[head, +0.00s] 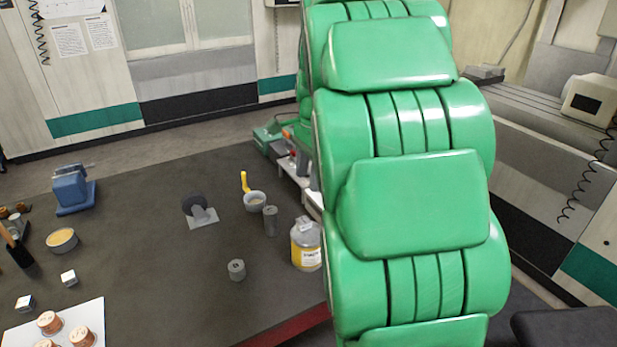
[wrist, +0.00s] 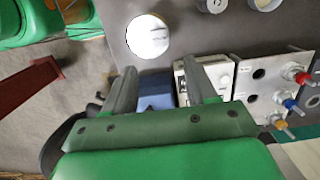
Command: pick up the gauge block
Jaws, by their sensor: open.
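I cannot tell for certain which thing is the gauge block. Two small, shiny, pale blocks lie on the dark table at the left in the head view, one farther back (head: 68,278) and one nearer the front (head: 25,302). In the wrist view my gripper (wrist: 157,75) is open, its two dark fingers apart. A blue object (wrist: 155,92) shows between the fingers, partly hidden by the gripper body. A grey-white box with a dark label (wrist: 188,82) shows by the right finger. I cannot tell whether either touches a finger. My gripper is out of sight in the head view.
A white board (head: 20,338) holds copper-coloured pieces. A plate with coloured knobs (wrist: 262,85) lies right of my gripper.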

